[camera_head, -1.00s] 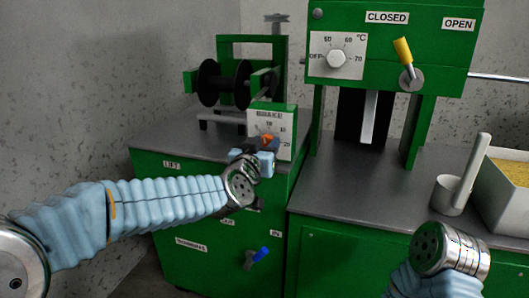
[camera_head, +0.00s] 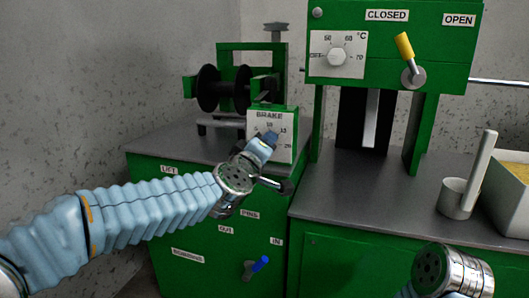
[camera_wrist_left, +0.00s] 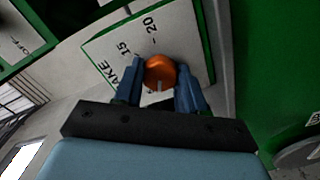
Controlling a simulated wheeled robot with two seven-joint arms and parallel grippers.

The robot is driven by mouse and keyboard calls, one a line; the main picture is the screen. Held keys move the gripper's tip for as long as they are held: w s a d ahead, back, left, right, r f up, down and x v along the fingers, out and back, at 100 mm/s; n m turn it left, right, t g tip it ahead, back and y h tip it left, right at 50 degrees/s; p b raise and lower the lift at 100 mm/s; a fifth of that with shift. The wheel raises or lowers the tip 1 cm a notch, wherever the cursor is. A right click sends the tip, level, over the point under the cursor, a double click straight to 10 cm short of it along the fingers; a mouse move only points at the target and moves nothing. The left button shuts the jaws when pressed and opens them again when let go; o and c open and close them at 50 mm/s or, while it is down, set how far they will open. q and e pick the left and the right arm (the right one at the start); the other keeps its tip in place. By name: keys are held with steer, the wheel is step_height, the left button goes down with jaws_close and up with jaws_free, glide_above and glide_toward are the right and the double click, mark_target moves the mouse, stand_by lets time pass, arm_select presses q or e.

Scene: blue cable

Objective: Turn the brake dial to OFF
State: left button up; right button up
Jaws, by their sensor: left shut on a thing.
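The brake dial is an orange knob (camera_wrist_left: 159,71) on a white BRAKE plate (camera_head: 287,148) with a number scale. The plate sits on a green box at the front of the left machine. My left gripper (camera_head: 266,142) is at the plate and hides the knob in the head view. In the left wrist view my left gripper (camera_wrist_left: 159,88) has its two blue fingers shut on the orange knob, one on each side. The numbers 15 and 20 show beside it; the OFF mark of this dial is not visible. My right arm shows at the lower right, its fingers out of frame.
A black spool (camera_head: 222,88) stands behind the brake plate. A temperature dial (camera_head: 337,56) and a yellow-handled lever (camera_head: 405,52) are on the right machine. A blue-handled lever (camera_head: 259,264) is below. A white cup (camera_head: 458,197) stands on the right counter.

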arm_select(q)
steer(key=shift+f+n+b, duration=0.1)
steer(key=shift+n+b, duration=1.05)
steer(key=shift+n, duration=2.05)
steer(key=o, duration=1.1)
steer(key=shift+c, duration=0.2)
steer(key=v, duration=1.4)
